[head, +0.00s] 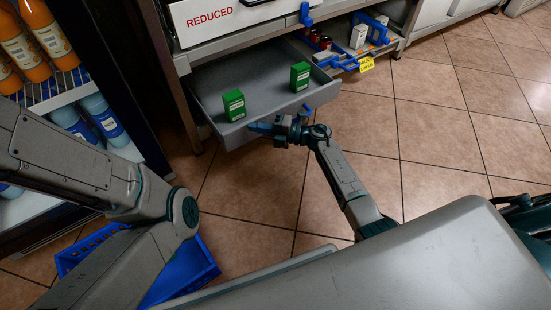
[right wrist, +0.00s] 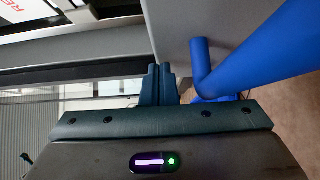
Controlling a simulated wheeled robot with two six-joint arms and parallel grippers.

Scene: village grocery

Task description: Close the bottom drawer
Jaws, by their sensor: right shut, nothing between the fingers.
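The bottom drawer (head: 262,82) is a grey open drawer, pulled out below the white upper drawer front, with two green boxes (head: 234,105) (head: 300,76) standing in it. Its blue bar handle (head: 307,107) runs along the front, partly hidden by my right gripper (head: 268,128). The right gripper is at the drawer's front face, shut and empty. In the right wrist view its dark fingers (right wrist: 158,84) are together beside the thick blue handle (right wrist: 250,65), not around it. I cannot tell if they touch the front. My left arm shows at the left; its gripper is out of view.
A drinks fridge with orange bottles (head: 48,40) stands at the left. A blue crate (head: 190,272) lies on the tiled floor below my left arm. Right of the drawer, a low shelf holds small boxes and jars, with a yellow tag (head: 366,64). The floor at right is clear.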

